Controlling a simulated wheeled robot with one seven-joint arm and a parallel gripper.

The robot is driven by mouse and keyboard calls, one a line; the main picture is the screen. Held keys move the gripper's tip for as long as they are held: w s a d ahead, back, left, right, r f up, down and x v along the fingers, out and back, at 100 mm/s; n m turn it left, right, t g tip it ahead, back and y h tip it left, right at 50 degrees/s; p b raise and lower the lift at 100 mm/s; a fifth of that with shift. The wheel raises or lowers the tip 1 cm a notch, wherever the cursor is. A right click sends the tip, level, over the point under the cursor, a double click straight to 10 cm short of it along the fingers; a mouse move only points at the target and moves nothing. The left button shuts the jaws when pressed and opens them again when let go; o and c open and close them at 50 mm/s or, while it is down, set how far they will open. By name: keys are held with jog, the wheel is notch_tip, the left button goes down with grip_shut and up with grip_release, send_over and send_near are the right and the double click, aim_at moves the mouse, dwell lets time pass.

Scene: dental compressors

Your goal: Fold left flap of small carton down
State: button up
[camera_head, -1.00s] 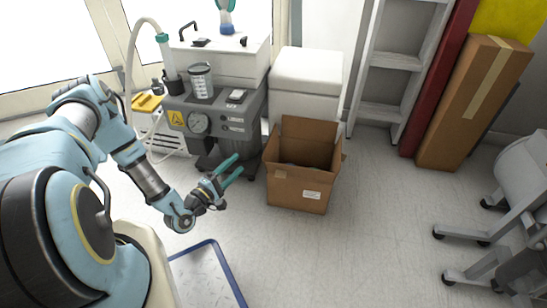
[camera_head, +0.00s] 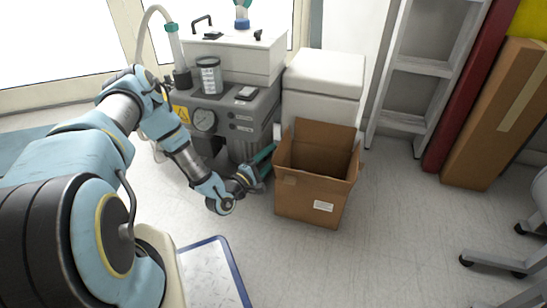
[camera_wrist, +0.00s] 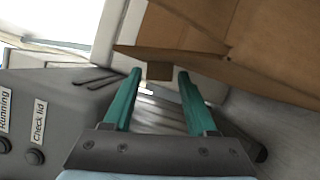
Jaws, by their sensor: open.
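The small brown carton (camera_head: 308,203) stands on the floor with its top open. Its back flap (camera_head: 325,134) stands up, and its left flap (camera_head: 283,148) rises at the left rim, partly hard to make out. My gripper (camera_head: 268,153) is just left of the carton, beside that flap, with green fingers apart. In the wrist view my open gripper (camera_wrist: 160,76) points at the carton (camera_wrist: 285,40). A thin flap edge (camera_wrist: 170,54) crosses just beyond the fingertips, with a small brown tab between them. I cannot tell whether the fingers touch it.
A grey compressor (camera_head: 235,122) stands close behind and left of my gripper. A white box unit (camera_head: 322,85) stands behind the carton. A ladder (camera_head: 418,75) and a tall carton (camera_head: 495,115) lean at the right. The floor right of the small carton is clear.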

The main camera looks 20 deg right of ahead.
jog(key=shift+w+d+r, duration=0.1)
jog(key=shift+w+d, duration=0.15)
jog(key=shift+d, duration=0.3)
grip_shut()
